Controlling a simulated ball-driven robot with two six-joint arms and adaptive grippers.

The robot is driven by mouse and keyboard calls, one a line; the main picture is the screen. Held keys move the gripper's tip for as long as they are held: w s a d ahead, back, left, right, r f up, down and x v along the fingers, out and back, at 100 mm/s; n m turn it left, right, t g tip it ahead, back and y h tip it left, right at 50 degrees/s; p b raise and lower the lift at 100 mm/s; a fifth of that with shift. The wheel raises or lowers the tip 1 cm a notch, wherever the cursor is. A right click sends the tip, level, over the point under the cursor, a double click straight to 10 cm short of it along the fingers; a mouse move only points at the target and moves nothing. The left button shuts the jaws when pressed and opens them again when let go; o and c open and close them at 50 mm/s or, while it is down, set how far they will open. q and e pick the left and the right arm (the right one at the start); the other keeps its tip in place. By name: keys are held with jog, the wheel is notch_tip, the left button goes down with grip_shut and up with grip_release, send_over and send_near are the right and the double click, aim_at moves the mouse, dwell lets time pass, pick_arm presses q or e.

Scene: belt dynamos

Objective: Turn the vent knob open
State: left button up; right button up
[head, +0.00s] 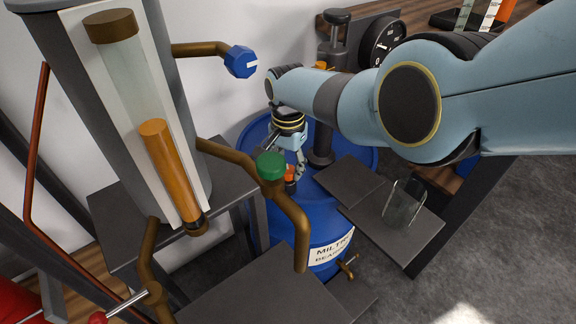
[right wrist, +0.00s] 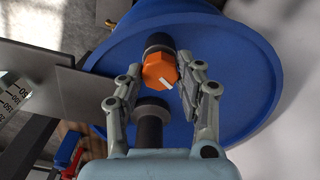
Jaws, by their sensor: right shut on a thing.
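An orange faceted knob (right wrist: 160,70) with a white mark sits on a black fitting (right wrist: 157,42) on top of the blue drum (right wrist: 235,45). In the right wrist view the white mark points down and slightly right. My right gripper (right wrist: 161,76) is shut on this knob, one finger on each side. In the head view the knob (head: 290,173) is small and partly hidden by my right gripper (head: 294,166). No label on the knob is readable. My left gripper is not in view.
A blue knob (head: 240,62) and a green knob (head: 270,166) sit on brown pipes by a clear cylinder (head: 143,85). A black pump post (head: 322,140) rises from the drum beside my gripper. A dark shelf (head: 350,185) holds a clear glass (head: 403,205).

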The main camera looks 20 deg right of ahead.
aim_at(288, 169)
jog(key=o, duration=1.1)
jog(key=shift+o, duration=0.2)
jog(key=shift+r, duration=0.1)
notch_tip(288, 169, up, 12)
